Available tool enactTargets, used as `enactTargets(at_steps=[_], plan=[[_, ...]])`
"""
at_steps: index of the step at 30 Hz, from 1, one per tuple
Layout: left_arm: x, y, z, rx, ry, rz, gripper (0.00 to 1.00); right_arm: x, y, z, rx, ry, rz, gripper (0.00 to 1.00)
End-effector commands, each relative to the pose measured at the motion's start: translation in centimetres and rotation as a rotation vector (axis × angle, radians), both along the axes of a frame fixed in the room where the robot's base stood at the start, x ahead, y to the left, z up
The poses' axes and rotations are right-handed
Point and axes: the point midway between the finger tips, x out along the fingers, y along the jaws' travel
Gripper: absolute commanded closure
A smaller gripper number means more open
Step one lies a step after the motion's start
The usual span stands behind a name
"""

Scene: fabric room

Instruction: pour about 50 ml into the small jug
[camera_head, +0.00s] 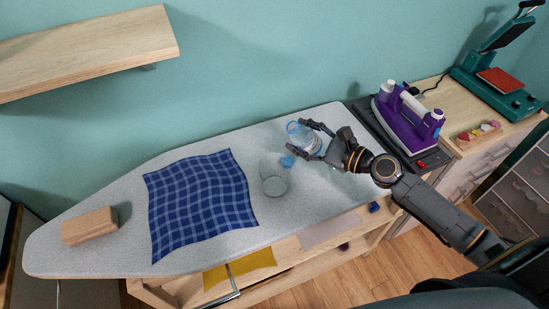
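A small clear jug (274,181) stands on the grey ironing board (330,181), near its middle. My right gripper (308,139) comes in from the right, with its fingers around a clear vessel (303,144) with a blue ring-shaped part at its upper left. The vessel is just behind and to the right of the jug. A small blue part (287,161) shows at the jug's upper right edge; I cannot tell which of the two it belongs to. No stream or liquid level can be made out. My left gripper is not in view.
A blue checked cloth (200,201) lies left of the jug, and a wooden block (89,226) farther left. A purple iron (407,119) stands on a dark rest at the right. A wall shelf (85,52) hangs at the upper left.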

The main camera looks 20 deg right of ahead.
Motion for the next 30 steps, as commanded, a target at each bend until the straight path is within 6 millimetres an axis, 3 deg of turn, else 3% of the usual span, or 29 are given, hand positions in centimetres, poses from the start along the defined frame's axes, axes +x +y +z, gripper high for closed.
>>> enactTargets(at_steps=[3,6,10,13,24,30], plan=[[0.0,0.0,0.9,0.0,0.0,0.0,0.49,0.0,0.2,0.2,-0.072,-0.031,-0.001,0.91],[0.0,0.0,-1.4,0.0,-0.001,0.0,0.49,0.0,0.0,-2.8,-0.133,-0.05,0.0,0.91],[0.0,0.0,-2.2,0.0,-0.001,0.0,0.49,0.1,-0.2,-4.5,-0.211,-0.082,-0.002,0.91],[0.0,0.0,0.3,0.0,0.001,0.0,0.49,0.3,-0.5,-2.4,-0.273,-0.109,-0.004,0.91],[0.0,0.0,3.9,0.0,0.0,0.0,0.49,0.5,-1.2,-1.9,-0.495,-0.189,-0.002,0.91],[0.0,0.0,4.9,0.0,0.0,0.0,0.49,0.6,-1.3,-2.5,-0.576,-0.222,-0.004,0.91]])
